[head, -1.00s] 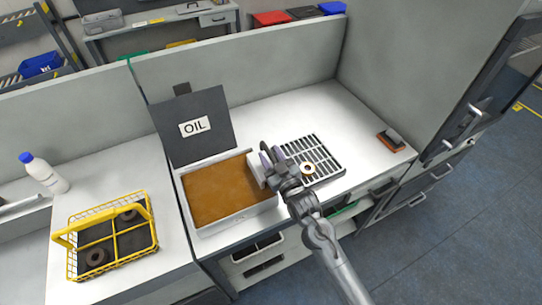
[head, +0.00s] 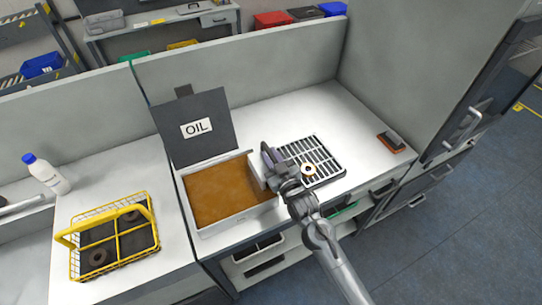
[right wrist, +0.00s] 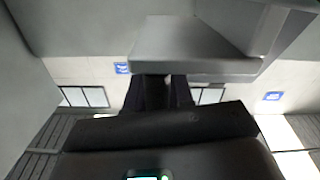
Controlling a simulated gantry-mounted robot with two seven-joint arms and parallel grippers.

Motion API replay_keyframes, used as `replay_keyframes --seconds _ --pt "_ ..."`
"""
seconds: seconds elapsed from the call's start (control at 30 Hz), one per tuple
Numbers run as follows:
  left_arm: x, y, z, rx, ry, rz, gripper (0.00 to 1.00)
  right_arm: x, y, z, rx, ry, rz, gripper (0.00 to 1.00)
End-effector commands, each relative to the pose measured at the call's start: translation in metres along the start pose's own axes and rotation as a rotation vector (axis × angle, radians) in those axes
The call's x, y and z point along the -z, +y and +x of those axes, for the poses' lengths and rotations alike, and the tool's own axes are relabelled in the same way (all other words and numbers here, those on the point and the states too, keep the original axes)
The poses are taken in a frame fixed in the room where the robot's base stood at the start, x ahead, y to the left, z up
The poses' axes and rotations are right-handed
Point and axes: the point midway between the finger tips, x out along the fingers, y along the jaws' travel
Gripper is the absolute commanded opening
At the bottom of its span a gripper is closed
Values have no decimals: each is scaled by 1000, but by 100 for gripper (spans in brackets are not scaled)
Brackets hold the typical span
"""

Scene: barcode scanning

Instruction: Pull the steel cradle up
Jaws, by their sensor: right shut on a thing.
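The steel cradle shows as a pale grey metal block (head: 257,172) at the right end of the open oil tank (head: 237,222), which holds brown oil. My right gripper (head: 268,157) is at the top of this block, its fingers closed on it. In the right wrist view, a grey metal plate (right wrist: 190,66) of the cradle sits at the fingertips (right wrist: 168,80). The lower part of the cradle is hidden by the oil, the tank wall and my gripper. My left gripper is not in view.
A dark lid marked OIL (head: 196,127) stands open behind the tank.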

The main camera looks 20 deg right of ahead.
Motion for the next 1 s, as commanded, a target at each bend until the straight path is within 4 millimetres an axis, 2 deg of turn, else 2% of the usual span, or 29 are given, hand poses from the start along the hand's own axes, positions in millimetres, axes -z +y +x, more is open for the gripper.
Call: replay_keyframes --seconds 0.03,0.3,0.4,0.7,0.73,0.8,0.87,1.0 --pt "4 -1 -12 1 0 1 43 18 5 0 -5 11 -2 0" --pt "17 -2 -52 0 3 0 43 59 13 0 -5 16 -3 0" --pt "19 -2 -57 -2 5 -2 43 64 14 0 -6 17 -2 0" --pt "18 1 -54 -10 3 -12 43 65 15 1 -8 23 -1 0" --pt "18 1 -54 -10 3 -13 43 65 15 1 -8 23 -1 25" --pt "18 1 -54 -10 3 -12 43 64 14 1 -7 21 -1 36" --pt "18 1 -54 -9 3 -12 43 62 14 1 -6 18 -1 42" --pt "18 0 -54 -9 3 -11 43 60 13 0 -4 14 -1 42"
